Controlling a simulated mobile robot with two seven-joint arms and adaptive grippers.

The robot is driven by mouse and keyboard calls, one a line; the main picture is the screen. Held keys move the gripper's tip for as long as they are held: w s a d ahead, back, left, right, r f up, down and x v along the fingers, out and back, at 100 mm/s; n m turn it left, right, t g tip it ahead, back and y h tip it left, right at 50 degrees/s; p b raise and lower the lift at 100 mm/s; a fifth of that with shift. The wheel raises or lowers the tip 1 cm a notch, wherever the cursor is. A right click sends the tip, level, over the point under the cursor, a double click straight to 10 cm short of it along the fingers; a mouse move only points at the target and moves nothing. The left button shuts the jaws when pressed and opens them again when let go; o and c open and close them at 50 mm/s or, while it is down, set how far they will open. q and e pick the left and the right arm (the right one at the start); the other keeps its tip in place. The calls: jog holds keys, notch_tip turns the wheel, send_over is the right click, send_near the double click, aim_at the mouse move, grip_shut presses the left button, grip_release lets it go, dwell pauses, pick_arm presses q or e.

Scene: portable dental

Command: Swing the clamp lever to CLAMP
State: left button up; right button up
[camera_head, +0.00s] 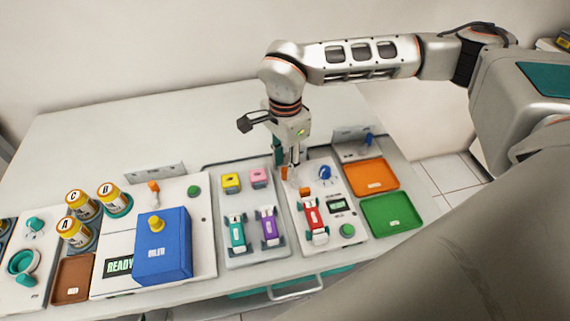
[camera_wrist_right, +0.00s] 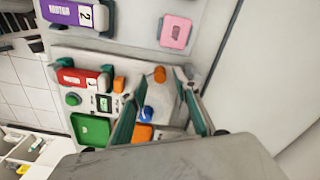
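The clamp station (camera_head: 344,219) is a white panel at the right of the bench. It carries a red handpiece (camera_head: 314,219), an orange block (camera_head: 305,191), a blue knob (camera_head: 325,172) and an orange-tipped post (camera_head: 285,172), which looks like the clamp lever. In the right wrist view the orange tip (camera_wrist_right: 160,73) appears between the spread teal fingers of my right gripper (camera_wrist_right: 158,76), and no contact is visible. In the head view my right gripper (camera_head: 286,165) points down over the station's far left corner. The lever's base and any CLAMP marking are not readable. My left gripper is out of view.
Orange (camera_head: 371,177) and green (camera_head: 391,213) trays lie right of the station. A grey tray (camera_head: 257,250) with teal and purple handpieces is to the left. Further left are a blue box (camera_head: 163,255) and lettered jars (camera_head: 83,206). The bench behind is clear.

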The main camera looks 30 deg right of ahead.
jog(key=shift+f, duration=0.5)
jog(key=shift+c, duration=0.5)
grip_shut()
